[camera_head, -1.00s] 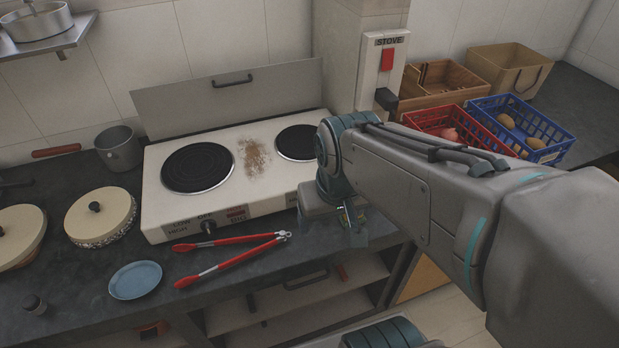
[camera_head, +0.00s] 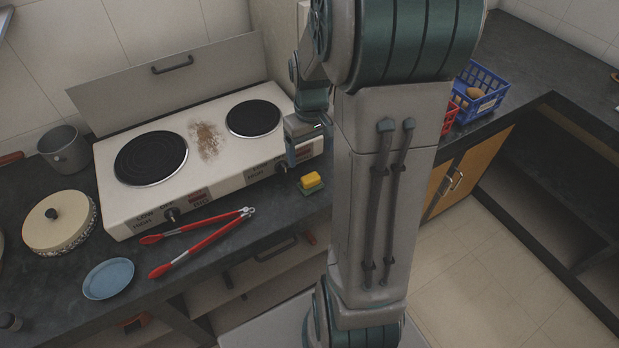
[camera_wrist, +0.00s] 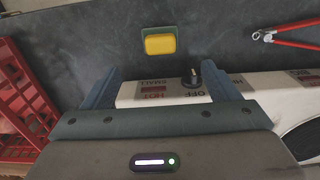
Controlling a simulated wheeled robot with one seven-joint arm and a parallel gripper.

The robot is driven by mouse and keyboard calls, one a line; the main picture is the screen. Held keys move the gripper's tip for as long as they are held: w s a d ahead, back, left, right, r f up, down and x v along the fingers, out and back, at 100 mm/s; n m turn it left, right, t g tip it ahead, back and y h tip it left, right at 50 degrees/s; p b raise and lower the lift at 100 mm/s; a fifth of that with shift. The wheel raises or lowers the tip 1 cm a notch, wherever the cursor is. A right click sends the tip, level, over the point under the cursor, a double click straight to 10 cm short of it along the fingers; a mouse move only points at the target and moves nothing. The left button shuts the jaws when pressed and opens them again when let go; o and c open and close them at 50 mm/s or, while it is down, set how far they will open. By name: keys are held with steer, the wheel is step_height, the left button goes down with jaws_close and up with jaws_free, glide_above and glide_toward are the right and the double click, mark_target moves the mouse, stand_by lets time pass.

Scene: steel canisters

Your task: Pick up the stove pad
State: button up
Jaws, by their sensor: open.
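The stove pad, a small yellow block with a green underside (camera_head: 311,182), lies on the dark counter in front of the stove's right knob. In the wrist view the yellow pad (camera_wrist: 160,43) is beyond my fingertips, roughly centred between them, and apart from them. My gripper (camera_wrist: 163,80) is open and empty, with its two blue-grey fingers spread over the stove's front edge and a knob. In the head view my gripper (camera_head: 304,145) is partly hidden by my arm, above the stove's right front side.
The two-plate stove (camera_head: 205,180) has a brown stain between its plates. Red tongs (camera_head: 200,240) lie left of the pad, by a blue plate (camera_head: 108,279). A red crate (camera_wrist: 25,100) is at left in the wrist view. A blue crate (camera_head: 482,95) stands behind my arm.

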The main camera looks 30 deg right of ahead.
mark_target(311, 177)
step_height(311, 177, down, 11)
steer(key=shift+w+r, duration=0.1)
steer(key=shift+r, duration=0.05)
steer(key=c, duration=1.1)
